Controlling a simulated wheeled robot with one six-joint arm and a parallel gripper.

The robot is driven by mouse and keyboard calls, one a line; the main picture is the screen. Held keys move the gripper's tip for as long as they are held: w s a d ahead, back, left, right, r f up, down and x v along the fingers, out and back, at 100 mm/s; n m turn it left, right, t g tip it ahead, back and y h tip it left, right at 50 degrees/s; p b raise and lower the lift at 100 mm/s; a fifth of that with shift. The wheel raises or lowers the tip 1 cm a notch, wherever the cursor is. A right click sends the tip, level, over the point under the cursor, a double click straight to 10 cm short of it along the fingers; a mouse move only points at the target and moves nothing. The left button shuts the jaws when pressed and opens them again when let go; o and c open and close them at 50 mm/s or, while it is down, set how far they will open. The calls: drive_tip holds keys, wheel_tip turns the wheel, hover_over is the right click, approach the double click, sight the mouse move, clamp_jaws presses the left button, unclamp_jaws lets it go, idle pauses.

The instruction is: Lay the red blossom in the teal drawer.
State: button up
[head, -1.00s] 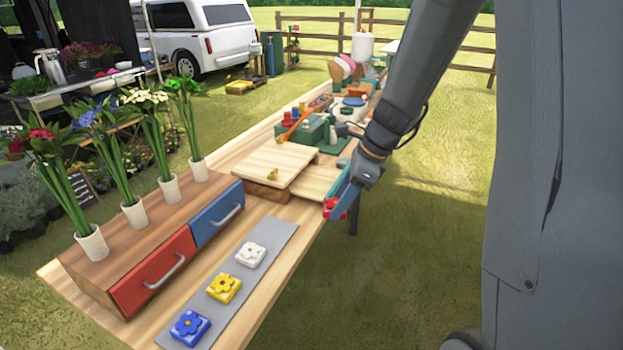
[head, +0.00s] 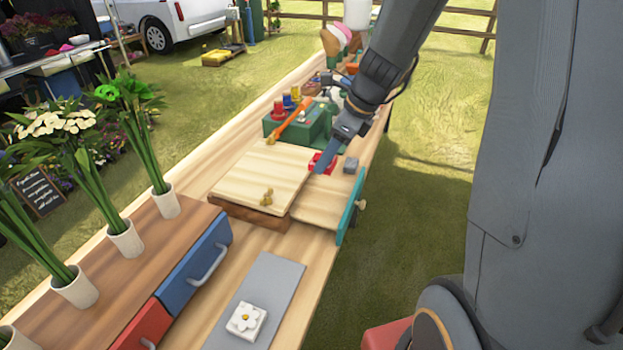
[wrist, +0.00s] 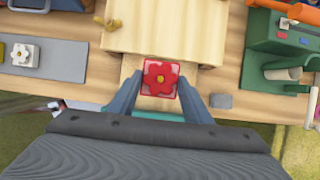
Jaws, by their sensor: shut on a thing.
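The red blossom (head: 322,161) is a red square block with a raised flower and yellow centre. My gripper (head: 325,167) is shut on it, and in the wrist view the blossom (wrist: 160,76) sits between the two fingertips (wrist: 159,91). The teal drawer (head: 349,208) is pulled out of a low wooden unit, its teal front facing right with a small knob. In the wrist view the blossom overlaps the drawer's pale wooden part, and a teal strip (wrist: 160,115) shows below it. The exact height of the blossom above the drawer is unclear.
A small grey block (head: 351,165) lies beyond the drawer. A green box (head: 297,126) with coloured knobs stands farther back. A white blossom (head: 246,320) rests on a grey mat (head: 269,280). A blue drawer (head: 195,270) and potted flowers are at left.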

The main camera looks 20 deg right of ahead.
drive_tip(key=f, duration=0.6)
drive_tip(key=shift+w, duration=0.25)
drive_tip(key=shift+f+b, duration=0.45)
drive_tip(key=shift+f, duration=1.55)
drive_tip(key=shift+f, duration=0.15)
drive_tip(key=o, duration=1)
drive_tip(key=shift+o, duration=0.2)
